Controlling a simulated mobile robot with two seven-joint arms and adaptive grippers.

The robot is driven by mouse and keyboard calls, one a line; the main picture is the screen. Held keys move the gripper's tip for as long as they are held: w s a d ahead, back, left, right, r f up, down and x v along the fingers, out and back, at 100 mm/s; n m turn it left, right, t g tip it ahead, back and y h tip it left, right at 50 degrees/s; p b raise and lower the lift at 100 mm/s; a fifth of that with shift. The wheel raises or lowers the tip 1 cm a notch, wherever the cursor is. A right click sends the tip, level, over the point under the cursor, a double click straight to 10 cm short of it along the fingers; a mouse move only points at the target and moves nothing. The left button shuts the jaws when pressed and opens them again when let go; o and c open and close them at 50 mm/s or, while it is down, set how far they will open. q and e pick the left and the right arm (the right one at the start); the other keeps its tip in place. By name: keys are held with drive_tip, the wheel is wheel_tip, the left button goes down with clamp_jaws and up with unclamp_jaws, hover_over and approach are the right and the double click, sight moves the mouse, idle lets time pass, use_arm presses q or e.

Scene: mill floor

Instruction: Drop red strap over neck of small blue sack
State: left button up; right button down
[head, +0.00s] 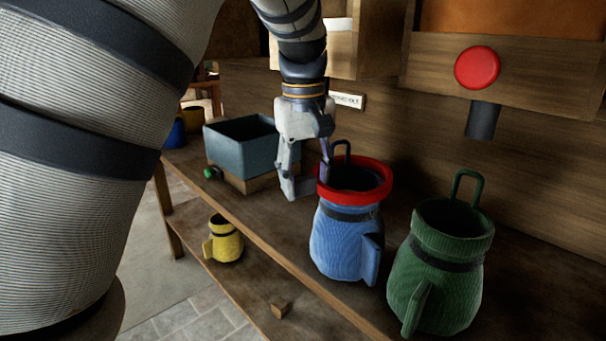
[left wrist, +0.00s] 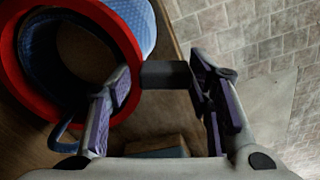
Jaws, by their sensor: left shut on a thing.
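The blue sack (head: 343,240) stands upright on the wooden bench, with a dark open mouth, a dark band and a loop behind. The red strap (head: 377,199) is a stiff ring encircling the sack's mouth; I cannot tell whether it rests on the sack. It also shows in the left wrist view (left wrist: 128,42), with blue cloth inside and outside it. My left gripper (head: 306,186) is at the strap's left side, pointing down, shut on a grey tab (left wrist: 165,75) that appears to belong to the strap. My right gripper is out of view.
A green sack (head: 436,275) stands close right of the blue one. A grey-blue bin (head: 240,152) sits behind to the left. A red button (head: 477,68) is on the wall unit.

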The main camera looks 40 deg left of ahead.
sight(306, 194)
use_arm(q)
drive_tip(key=shift+o, duration=0.6)
drive_tip(key=shift+g, duration=0.6)
drive_tip(key=f, duration=0.4)
drive_tip(key=shift+s+d, duration=0.25)
drive_tip(key=shift+s, duration=0.1)
drive_tip(key=shift+w+f, duration=0.15)
drive_tip(key=shift+f, duration=0.25)
drive_tip(key=shift+w+a+f, duration=0.25)
drive_tip(key=shift+w+f, duration=0.05)
drive_tip(key=shift+w, duration=0.05)
clamp_jaws()
drive_tip(key=shift+s+r, duration=0.1)
drive_tip(key=shift+s, duration=0.15)
drive_tip(key=shift+w, duration=0.1)
drive_tip(key=shift+r, duration=0.15)
drive_tip(key=o, duration=1.8)
unclamp_jaws()
